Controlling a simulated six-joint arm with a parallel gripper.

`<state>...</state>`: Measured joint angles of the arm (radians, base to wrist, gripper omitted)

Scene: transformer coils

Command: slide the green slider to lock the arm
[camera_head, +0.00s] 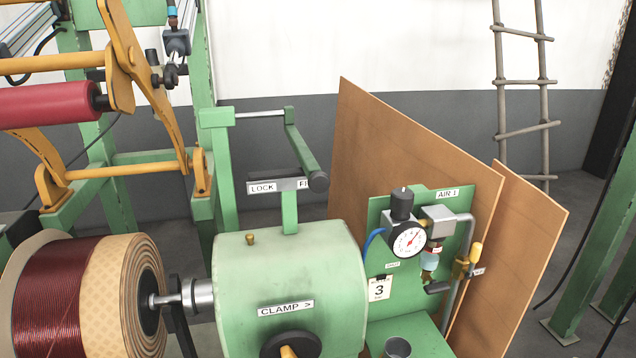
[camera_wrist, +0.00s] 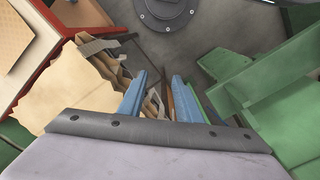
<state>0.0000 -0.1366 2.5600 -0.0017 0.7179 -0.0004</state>
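The green slider (camera_head: 301,146) is a green bar hanging from a thin metal rod (camera_head: 260,114). I cannot tell whether the slider shows there.
The green clamp housing (camera_head: 290,260) stands below the label plate, with a copper-wound coil (camera_head: 60,305) to its left. A gauge panel (camera_head: 450,205) and brown boards (camera_head: 400,160) are at the right. In the wrist view, torn cardboard (camera_wrist: 70,85) and green metal parts (camera_wrist: 262,90) flank the fingers.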

